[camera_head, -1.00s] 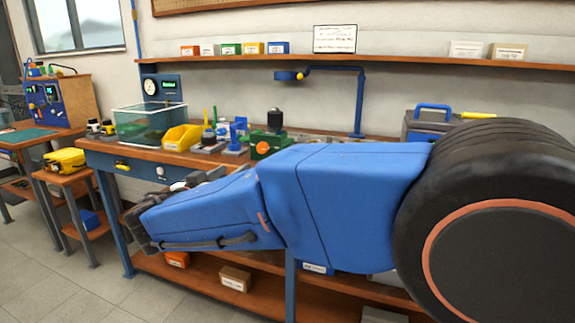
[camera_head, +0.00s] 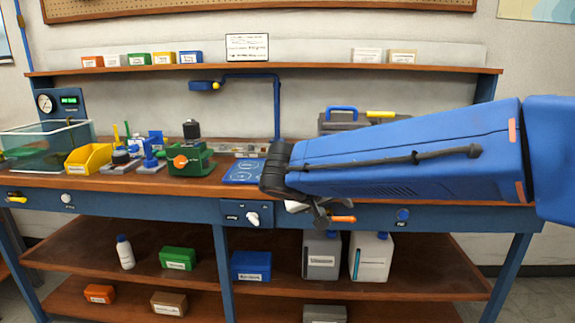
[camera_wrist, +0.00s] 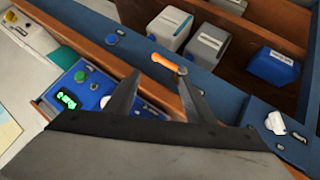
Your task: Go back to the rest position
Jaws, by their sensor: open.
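My gripper (camera_head: 322,216) is in front of the bench's blue front edge, at the end of my blue arm in the head view. In the wrist view its two dark fingers (camera_wrist: 160,76) are apart, with nothing held between them. An orange lever (camera_wrist: 165,62) on the bench front shows just beyond the fingertips; it also shows beside the gripper in the head view (camera_head: 343,219). I cannot tell whether a finger touches it. My forearm hides part of the bench top's right side.
The workbench (camera_head: 150,184) holds a clear tank (camera_head: 50,140), a yellow bin (camera_head: 88,158) and a green device (camera_head: 190,158). A white lever (camera_head: 252,218) and a blue knob (camera_head: 403,214) stick out of its front. Canisters (camera_head: 370,257) stand on the shelf below.

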